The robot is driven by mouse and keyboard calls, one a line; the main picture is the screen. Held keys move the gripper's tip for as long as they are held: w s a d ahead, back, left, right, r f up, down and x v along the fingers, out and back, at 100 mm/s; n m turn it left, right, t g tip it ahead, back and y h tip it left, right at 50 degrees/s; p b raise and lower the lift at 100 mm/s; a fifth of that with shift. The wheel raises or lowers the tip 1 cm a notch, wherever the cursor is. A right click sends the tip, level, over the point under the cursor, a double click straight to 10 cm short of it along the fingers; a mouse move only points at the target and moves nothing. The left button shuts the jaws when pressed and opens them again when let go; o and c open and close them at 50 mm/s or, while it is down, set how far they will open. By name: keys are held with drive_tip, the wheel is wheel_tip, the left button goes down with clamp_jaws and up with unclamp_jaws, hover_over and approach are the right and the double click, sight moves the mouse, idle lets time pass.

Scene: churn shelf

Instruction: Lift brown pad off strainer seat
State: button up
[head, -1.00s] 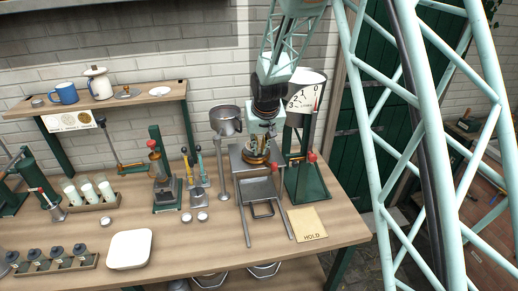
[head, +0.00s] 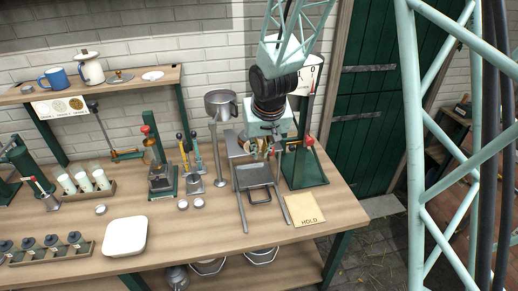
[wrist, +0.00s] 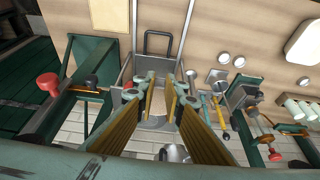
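My gripper (head: 268,150) is low over the back of the bench, by the right side of the grey strainer stand (head: 234,143). In the wrist view my gripper (wrist: 162,88) points down with its two fingers apart, and a pale tan surface shows between them. I cannot tell whether that surface is the pad or something below. No brown pad stands out clearly in the head view, where my gripper and wrist cover part of the stand. The strainer seat itself is not clearly visible.
A metal bowl on a post (head: 220,105) stands close left of my gripper. A green dial stand with a red knob (head: 309,141) is close on the right. A grey tray with a handle (head: 258,175) is in front. A HOLD card (head: 307,209) lies front right.

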drive_tip(key=shift+s, duration=0.4)
